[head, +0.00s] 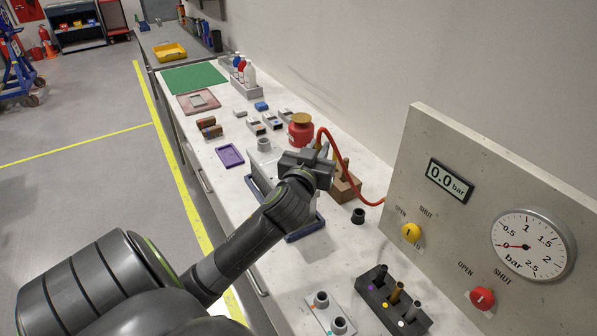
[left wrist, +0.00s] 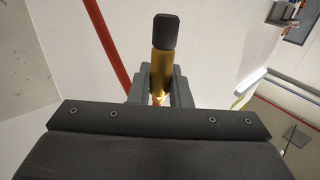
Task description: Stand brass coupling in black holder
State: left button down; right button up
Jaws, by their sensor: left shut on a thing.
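My left gripper (head: 326,156) is in the middle of the head view, above the bench near a wooden block. In the left wrist view its fingers (left wrist: 160,88) are shut on a brass-coloured cylinder, the brass coupling (left wrist: 162,62), which has a dark end (left wrist: 165,30). In the head view I cannot make out the coupling clearly at the gripper. A small black round cup, seemingly the black holder (head: 358,216), stands on the bench right of and nearer than the gripper, apart from it. My right gripper is not in view.
A red hose (head: 352,182) runs from a red canister (head: 300,131) past the gripper to the gauge panel (head: 440,150). The wooden block (head: 347,190) holds pegs. A dark rack (head: 379,302) with rods and a plate with grey cups (head: 321,299) lie nearer. A blue tray (head: 306,230) is below my arm.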

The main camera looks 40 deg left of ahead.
pick_arm(q)
jog(key=shift+n+g+y, duration=0.4)
jog(key=shift+n+y, duration=0.2)
jog(key=shift+y, duration=0.3)
jog(key=a, duration=0.2)
jog(key=a+r, duration=0.1)
jog(key=a, duration=0.2)
jog(key=shift+s+a+r, duration=0.15)
jog(key=shift+s+a, duration=0.05)
jog(key=shift+a, duration=0.1)
jog(key=shift+f, duration=4.8)
jog(key=shift+f, duration=0.2)
jog(key=c, duration=1.3)
grip_release()
jog(key=shift+c, duration=0.2)
jog(key=shift+s, duration=0.1)
